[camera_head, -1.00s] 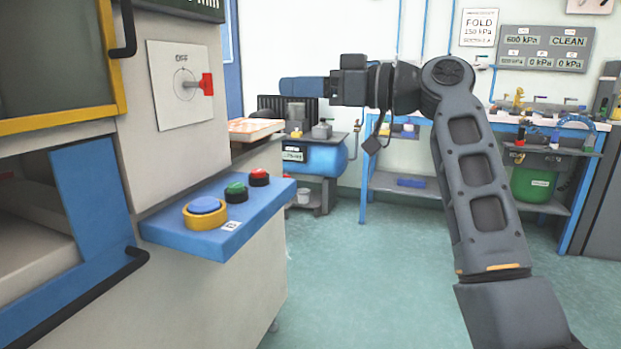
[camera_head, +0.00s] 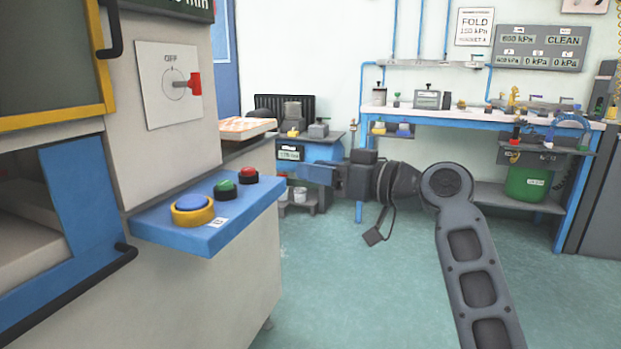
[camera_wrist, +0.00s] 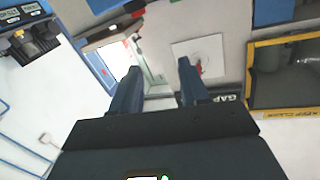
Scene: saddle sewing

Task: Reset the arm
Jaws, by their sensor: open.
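My gripper (camera_head: 318,174) is in the middle of the head view, held out to the left at the end of my arm. It is in the air between the blue button shelf and the workbench, touching nothing that I can see. In the wrist view my gripper (camera_wrist: 158,88) shows two dark blue fingers apart, with nothing between them. Past the fingers are the machine's pale front and the red switch (camera_wrist: 198,67). In the head view the red switch (camera_head: 194,84) sits on a white plate marked OFF.
A blue shelf (camera_head: 225,232) with blue, green and red buttons juts from the machine at left. A workbench (camera_head: 455,117) with small fittings stands at the back right, with a green bucket (camera_head: 527,184) under its side shelf. The green floor (camera_head: 340,290) in front is clear.

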